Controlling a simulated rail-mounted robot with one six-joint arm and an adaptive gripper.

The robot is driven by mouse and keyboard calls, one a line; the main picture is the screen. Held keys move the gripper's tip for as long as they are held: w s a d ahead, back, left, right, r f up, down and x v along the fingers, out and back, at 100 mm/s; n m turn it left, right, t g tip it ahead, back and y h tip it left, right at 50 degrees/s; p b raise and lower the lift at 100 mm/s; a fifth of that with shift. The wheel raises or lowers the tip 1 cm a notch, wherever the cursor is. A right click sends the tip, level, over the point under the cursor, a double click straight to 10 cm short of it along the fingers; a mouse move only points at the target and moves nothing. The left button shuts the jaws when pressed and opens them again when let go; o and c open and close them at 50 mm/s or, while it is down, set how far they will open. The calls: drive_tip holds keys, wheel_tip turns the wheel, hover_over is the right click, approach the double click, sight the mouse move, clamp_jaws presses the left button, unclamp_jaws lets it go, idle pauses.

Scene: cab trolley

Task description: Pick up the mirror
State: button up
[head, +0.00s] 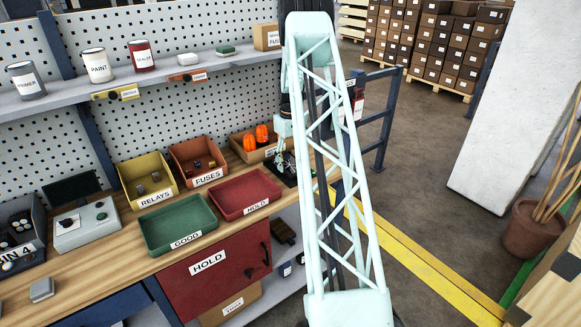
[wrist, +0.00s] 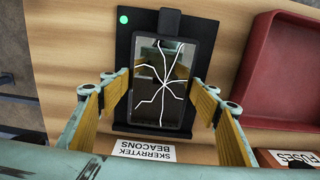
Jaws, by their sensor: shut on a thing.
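The mirror (wrist: 162,62) is a dark upright rectangle in the wrist view, with white crack lines spreading across its face. It lies over a black plate (wrist: 124,48) that has a green dot near one corner. My gripper (wrist: 162,96) has one yellow-padded finger at each side edge of the mirror and is shut on it. I cannot tell whether the mirror is clear of the plate. In the head view my gripper (head: 284,130) is small, at the bench's right end beside the beacon bin, and the arm partly hides that area.
The beacon bin (head: 243,150) with orange beacons stands close by. The red tray (head: 244,193), green GOOD tray (head: 178,226), FUSES bin (head: 207,178) and RELAYS bin (head: 154,200) stand to the left. A shelf (head: 215,66) with cans runs above.

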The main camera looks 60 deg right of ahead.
sight(290, 164)
drive_tip(key=shift+r, duration=0.1)
wheel_tip(290, 164, up, 10)
idle(0.8)
drive_tip(key=shift+a, duration=0.1)
idle(0.5)
